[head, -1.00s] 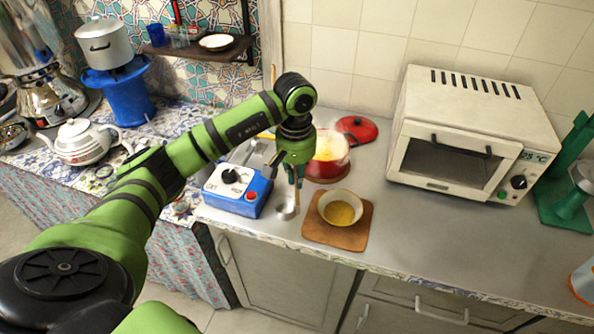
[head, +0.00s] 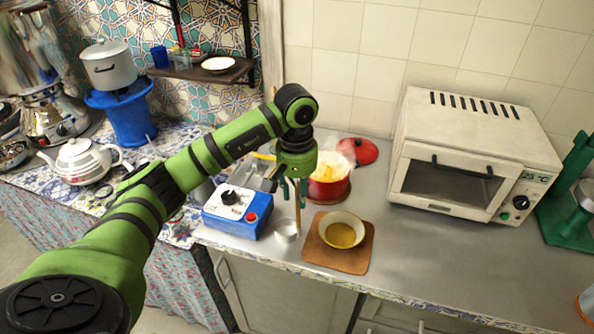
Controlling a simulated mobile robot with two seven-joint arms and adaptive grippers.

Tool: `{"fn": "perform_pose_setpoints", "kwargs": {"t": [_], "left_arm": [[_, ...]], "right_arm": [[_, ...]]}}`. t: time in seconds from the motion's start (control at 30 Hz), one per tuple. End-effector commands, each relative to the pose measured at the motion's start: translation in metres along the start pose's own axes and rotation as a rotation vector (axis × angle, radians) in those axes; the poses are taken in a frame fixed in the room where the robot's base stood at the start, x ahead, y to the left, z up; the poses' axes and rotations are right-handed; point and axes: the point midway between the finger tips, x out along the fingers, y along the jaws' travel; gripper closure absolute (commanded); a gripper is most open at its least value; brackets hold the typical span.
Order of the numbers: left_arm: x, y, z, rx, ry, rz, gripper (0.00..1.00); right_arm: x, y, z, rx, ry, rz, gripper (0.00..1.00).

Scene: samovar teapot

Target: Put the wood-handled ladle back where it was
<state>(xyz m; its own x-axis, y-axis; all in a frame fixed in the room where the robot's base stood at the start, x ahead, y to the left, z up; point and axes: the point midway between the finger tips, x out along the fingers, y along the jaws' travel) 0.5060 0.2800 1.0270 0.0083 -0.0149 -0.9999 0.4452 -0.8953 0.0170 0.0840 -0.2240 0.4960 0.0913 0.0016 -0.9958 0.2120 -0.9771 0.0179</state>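The wood-handled ladle has a grey metal bowl (head: 286,231) and a thin wooden handle (head: 298,214) that stands nearly upright. My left gripper (head: 293,188) points down, with the handle between its fingers, and looks shut on it. The ladle's bowl is low over the counter, between the blue control box and the wooden board; I cannot tell whether it touches the counter. A red pot (head: 328,188) with yellow contents and steam stands just behind the gripper. My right gripper is not in view.
A cream bowl (head: 341,231) of yellow soup sits on a wooden board (head: 338,259). The blue control box (head: 238,213) is left of the ladle. A red lid (head: 361,151) lies behind the pot. A toaster oven (head: 470,157) stands right; the counter before it is clear.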

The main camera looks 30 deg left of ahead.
Motion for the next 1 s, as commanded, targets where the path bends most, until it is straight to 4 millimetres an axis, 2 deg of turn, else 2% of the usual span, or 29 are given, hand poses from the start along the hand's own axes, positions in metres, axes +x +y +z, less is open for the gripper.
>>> {"fn": "perform_pose_setpoints", "kwargs": {"t": [0.03, 0.2, 0.4, 0.6, 1.0], "left_arm": [[-0.009, 0.0, -0.001, 0.002, 0.007, 0.003, 0.64], [-0.049, 0.0, -0.001, 0.0, 0.007, 0.001, 0.64], [-0.083, -0.001, -0.001, -0.001, 0.004, -0.001, 0.64], [-0.098, 0.0, 0.0, -0.001, 0.001, -0.001, 0.64], [-0.1, 0.0, 0.0, 0.0, -0.001, -0.001, 0.64]], "right_arm": [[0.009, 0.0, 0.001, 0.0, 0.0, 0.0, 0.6], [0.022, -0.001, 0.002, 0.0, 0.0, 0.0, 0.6], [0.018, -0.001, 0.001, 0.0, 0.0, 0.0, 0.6], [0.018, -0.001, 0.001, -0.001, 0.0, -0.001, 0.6], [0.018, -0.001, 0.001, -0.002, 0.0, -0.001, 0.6]]}}
